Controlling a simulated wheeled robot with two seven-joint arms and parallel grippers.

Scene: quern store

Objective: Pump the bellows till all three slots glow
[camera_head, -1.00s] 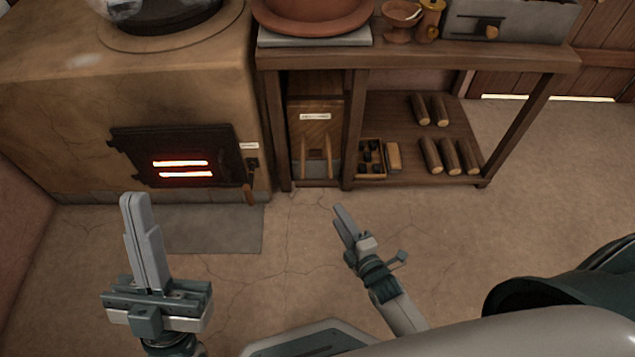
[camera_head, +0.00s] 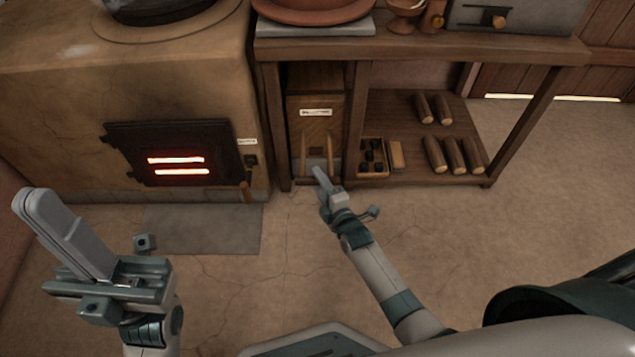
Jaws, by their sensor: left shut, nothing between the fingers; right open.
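The stove door (camera_head: 172,142) is dark and shut, low on the clay stove's front. Two of its slots (camera_head: 178,160) glow red-orange; a third glowing slot cannot be made out. The bellows (camera_head: 316,106), a wooden box with a white label and upright handles below, stands in the bay under the table. My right gripper (camera_head: 319,173) is open and empty in front of the handles, overlapping their lower part in the picture; contact cannot be told. My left gripper (camera_head: 38,202) is shut and empty above the floor, at the left front of the stove.
A lower shelf holds several logs (camera_head: 436,152) and a box of dark lumps (camera_head: 373,170) right of the bellows. A grey floor plate (camera_head: 205,230) lies before the stove. The table (camera_head: 430,44) overhangs the bay. Floor at right is open.

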